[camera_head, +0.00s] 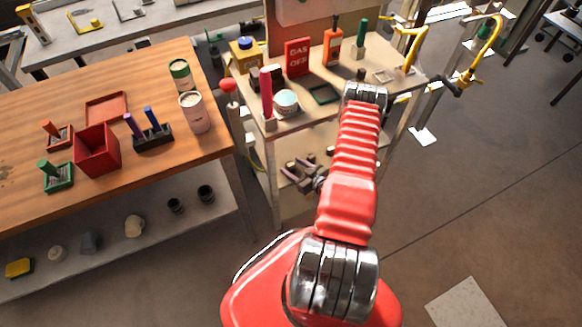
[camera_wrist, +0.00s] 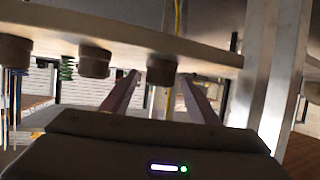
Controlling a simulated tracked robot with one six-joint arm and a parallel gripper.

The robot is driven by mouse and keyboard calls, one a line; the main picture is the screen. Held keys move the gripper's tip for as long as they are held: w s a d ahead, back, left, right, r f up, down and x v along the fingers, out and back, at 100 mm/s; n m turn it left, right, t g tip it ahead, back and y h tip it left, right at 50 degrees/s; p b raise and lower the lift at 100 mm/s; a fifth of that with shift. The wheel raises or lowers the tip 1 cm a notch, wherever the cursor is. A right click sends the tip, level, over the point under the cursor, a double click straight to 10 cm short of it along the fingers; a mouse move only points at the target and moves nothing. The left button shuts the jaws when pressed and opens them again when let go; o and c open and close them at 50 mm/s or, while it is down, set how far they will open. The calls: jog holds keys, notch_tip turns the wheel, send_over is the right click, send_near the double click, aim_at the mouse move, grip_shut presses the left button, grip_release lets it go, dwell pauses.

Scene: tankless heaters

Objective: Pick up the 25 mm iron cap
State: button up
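I cannot tell for certain which thing is the 25 mm iron cap. In the wrist view several brown, round stubs hang under a pale slab: one at the centre (camera_wrist: 160,70), one left of it (camera_wrist: 95,62), one at the far left edge (camera_wrist: 14,52). My gripper (camera_wrist: 160,80) is open, with its two long fingers apart. The centre stub appears between the fingertips; whether they touch it is unclear. In the head view my gripper (camera_head: 303,174) is small, low beside the cart, partly behind my red arm. No cap is clear there.
The wooden table (camera_head: 40,100) stands left, holding a red box (camera_head: 97,150) and cans. Its lower shelf has two dark cups (camera_head: 175,205). The cart top (camera_head: 315,112) is crowded with bottles and a red sign (camera_head: 297,57). A metal post (camera_wrist: 275,80) stands right in the wrist view.

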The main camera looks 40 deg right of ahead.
aim_at(294, 167)
jog(key=c, duration=1.1)
jog(key=shift+r, duration=0.1)
jog(key=shift+r, duration=4.95)
